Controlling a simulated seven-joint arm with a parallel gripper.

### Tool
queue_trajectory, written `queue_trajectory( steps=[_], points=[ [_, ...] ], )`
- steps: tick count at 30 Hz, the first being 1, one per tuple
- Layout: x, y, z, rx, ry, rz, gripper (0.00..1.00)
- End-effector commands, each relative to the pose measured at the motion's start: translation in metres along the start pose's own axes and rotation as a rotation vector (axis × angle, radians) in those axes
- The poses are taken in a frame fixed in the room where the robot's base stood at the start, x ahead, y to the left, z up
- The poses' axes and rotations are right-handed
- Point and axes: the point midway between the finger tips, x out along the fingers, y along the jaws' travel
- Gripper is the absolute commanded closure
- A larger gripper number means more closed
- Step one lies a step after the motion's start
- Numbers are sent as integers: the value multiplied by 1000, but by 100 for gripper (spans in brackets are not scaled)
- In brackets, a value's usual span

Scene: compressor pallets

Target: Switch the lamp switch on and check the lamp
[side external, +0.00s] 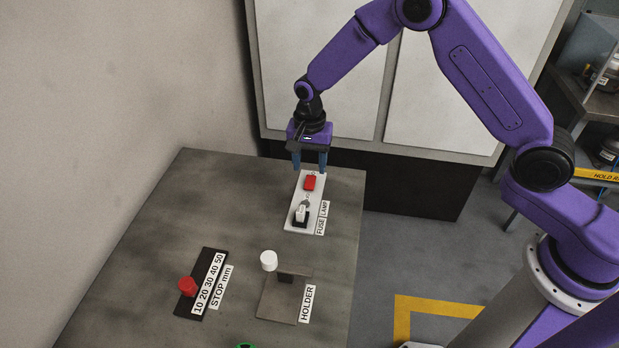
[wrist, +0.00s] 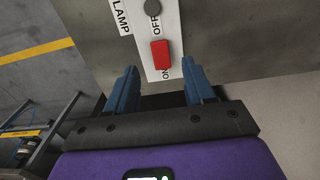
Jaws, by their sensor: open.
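A red switch (side external: 310,183) sits on a pale panel (side external: 290,222) near the far edge of the table. In the wrist view the red switch (wrist: 160,54) lies between the words OFF and ON, its lower end beside ON; I cannot tell its setting for sure. A dark grey round piece (wrist: 152,7), seemingly the lamp, is past OFF on the panel and looks unlit. A LAMP label (wrist: 121,17) is beside the panel. My gripper (side external: 309,165) is open and empty, pointing down above the panel's far end. In the wrist view the switch shows between and beyond the fingers.
A black and white fuse piece (side external: 301,214) stands at the panel's near end. Nearer are a white cylinder (side external: 268,260), a holder plate (side external: 276,304) and a black stop scale (side external: 191,302) with a red knob (side external: 187,286). The table's left part is clear.

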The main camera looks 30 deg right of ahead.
Motion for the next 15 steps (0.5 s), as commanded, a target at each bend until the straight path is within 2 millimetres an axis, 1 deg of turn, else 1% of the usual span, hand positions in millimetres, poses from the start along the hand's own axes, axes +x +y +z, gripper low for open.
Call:
queue_trajectory(
  steps=[1, 6, 10, 15],
  points=[
    [11, 0, 0, -1, -1, 3, 47],
    [37, 0, 0, -1, -1, 2, 47],
    [50, 0, 0, -1, -1, 1, 47],
    [57, 0, 0, -1, 0, -1, 47]
  ],
)
